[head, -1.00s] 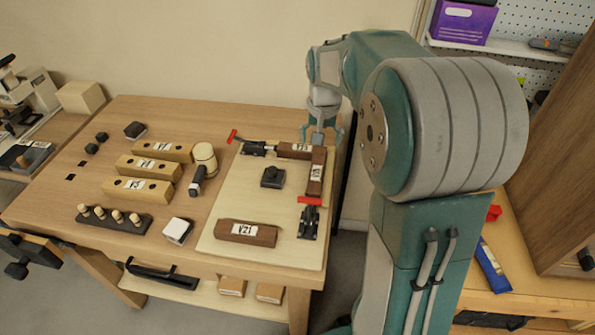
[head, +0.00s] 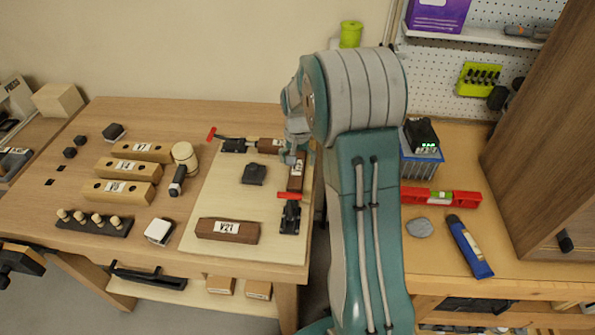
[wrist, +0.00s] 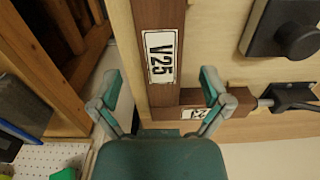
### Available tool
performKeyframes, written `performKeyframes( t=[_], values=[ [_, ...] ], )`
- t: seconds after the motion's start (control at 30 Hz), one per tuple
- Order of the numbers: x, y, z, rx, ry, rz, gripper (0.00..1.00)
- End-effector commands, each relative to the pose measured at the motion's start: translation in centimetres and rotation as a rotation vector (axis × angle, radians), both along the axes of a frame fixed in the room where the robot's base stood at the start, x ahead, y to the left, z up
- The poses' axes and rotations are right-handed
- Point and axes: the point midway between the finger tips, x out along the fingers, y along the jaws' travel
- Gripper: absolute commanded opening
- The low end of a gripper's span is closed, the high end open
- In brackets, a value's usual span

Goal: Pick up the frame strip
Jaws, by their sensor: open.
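A dark brown frame strip labelled V21 (head: 228,230) lies alone at the front of the pale board (head: 205,190). Another, labelled V25 in the wrist view (wrist: 162,55), lies along the board's right edge; it also shows in the head view (head: 296,178). A third strip (head: 268,146) lies along the back edge and meets V25 at the corner; in the wrist view (wrist: 222,98) its label is partly hidden. My gripper (wrist: 160,90) is open, with one finger on each side of V25 near that corner. It holds nothing; its height above the strip is unclear.
Red-handled black clamps stand at the back (head: 233,146) and right (head: 290,215) of the board. A black knobbed block (head: 254,174) sits between them. Yellow blocks (head: 122,191), a mallet (head: 180,170) and a peg rack (head: 93,222) fill the table's left side.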

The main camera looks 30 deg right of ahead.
Motion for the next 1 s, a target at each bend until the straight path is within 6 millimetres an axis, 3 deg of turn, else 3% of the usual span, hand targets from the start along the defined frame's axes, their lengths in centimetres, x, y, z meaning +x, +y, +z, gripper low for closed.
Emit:
performKeyframes(
  t=[0.13,0.4,0.47,0.6,0.63,1.0],
  values=[
    [-0.1,0.0,-1.9,0.001,0.003,0.000,0.97],
    [0.0,0.0,-2.2,-0.001,-0.001,0.001,0.97],
    [0.0,0.0,-2.2,-0.001,-0.001,0.001,0.75],
    [0.0,0.0,-2.2,0.000,0.000,0.000,0.12],
    [0.0,0.0,-2.2,0.000,0.000,0.001,0.04],
    [0.0,0.0,-1.9,0.000,0.000,0.000,0.04]
  ],
)
